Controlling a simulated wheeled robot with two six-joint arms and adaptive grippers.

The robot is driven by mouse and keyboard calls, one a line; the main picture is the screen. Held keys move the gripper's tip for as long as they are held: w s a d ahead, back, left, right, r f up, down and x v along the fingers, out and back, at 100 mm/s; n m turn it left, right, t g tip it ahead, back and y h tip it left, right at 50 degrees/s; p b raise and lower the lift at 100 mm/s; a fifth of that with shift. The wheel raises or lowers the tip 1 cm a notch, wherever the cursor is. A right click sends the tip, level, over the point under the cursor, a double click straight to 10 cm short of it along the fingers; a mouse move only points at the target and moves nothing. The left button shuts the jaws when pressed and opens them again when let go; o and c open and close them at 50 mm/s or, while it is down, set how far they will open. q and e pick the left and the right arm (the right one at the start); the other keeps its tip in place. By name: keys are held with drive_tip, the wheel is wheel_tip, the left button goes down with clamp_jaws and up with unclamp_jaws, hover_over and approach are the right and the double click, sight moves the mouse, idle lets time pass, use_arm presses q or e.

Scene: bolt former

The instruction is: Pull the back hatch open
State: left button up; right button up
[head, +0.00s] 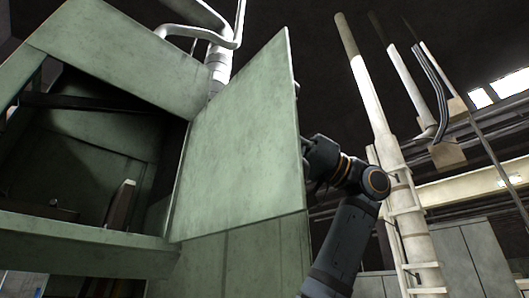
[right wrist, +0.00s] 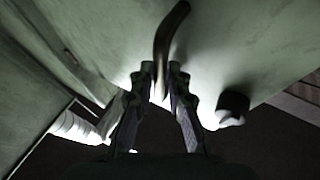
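The hatch (head: 245,140) is a large pale green panel on the green machine. It stands swung out, with the machine's dark interior open to its left. My right gripper (head: 318,160) is at the hatch's right edge, partly behind the panel. In the right wrist view, a dark curved handle (right wrist: 168,35) on the hatch face (right wrist: 220,45) runs between the fingertips of my right gripper (right wrist: 161,75). The fingers are closed in around the handle; exact contact is hard to see in the shadow. My left gripper is not in view.
A dark round knob (right wrist: 233,103) sticks out of the panel beside the right finger. The machine frame (head: 85,245) borders the opening at left. A pale pole with a ladder (head: 405,220) stands to the right of my right arm, with grey cabinets (head: 470,255) behind.

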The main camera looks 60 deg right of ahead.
drive_tip(key=shift+s, duration=0.1)
drive_tip(key=v, duration=1.1)
drive_tip(key=shift+s+d, duration=0.15)
drive_tip(key=shift+d, duration=0.05)
drive_tip(key=shift+f, duration=0.15)
drive_tip(key=shift+s+d, duration=0.1)
